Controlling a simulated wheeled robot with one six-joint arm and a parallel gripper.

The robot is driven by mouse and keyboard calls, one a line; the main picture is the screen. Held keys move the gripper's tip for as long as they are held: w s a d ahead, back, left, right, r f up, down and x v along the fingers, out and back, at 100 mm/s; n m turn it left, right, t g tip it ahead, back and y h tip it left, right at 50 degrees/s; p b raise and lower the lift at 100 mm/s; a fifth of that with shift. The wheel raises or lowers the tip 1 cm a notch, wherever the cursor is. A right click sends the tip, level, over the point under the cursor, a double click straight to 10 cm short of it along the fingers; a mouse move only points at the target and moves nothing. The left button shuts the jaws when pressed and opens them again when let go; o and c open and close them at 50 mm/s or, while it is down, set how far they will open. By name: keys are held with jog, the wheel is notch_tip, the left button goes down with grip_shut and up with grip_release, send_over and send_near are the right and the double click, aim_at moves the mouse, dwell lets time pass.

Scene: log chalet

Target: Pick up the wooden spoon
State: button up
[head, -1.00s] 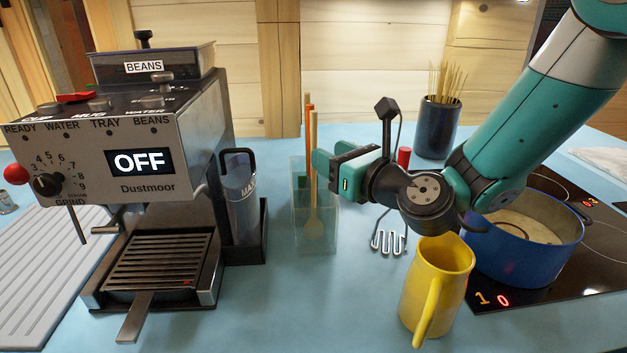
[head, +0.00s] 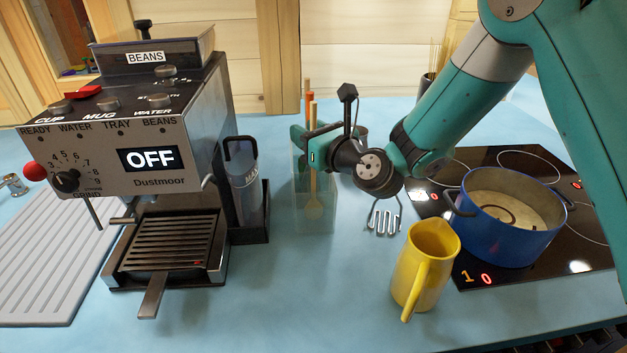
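The wooden spoon (head: 313,185) stands upright, head down, in a clear holder (head: 316,222) in the middle of the blue counter. Its pale handle rises above the holder, and its rounded head shows through the clear wall. My gripper (head: 308,140) is at the upper part of the handle, just above the holder, reaching in from the right. Teal finger parts show to the left and right of the handle. Whether the fingers touch or grip it cannot be made out. Other handles, one of them orange-red (head: 308,101), stand close behind the spoon.
A coffee machine (head: 100,150) and a water tank (head: 243,185) stand left of the holder. A yellow jug (head: 425,270) and a blue pot (head: 508,230) on a black hob (head: 520,160) are at right. A wire masher head (head: 384,220) shows below my arm.

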grip_shut()
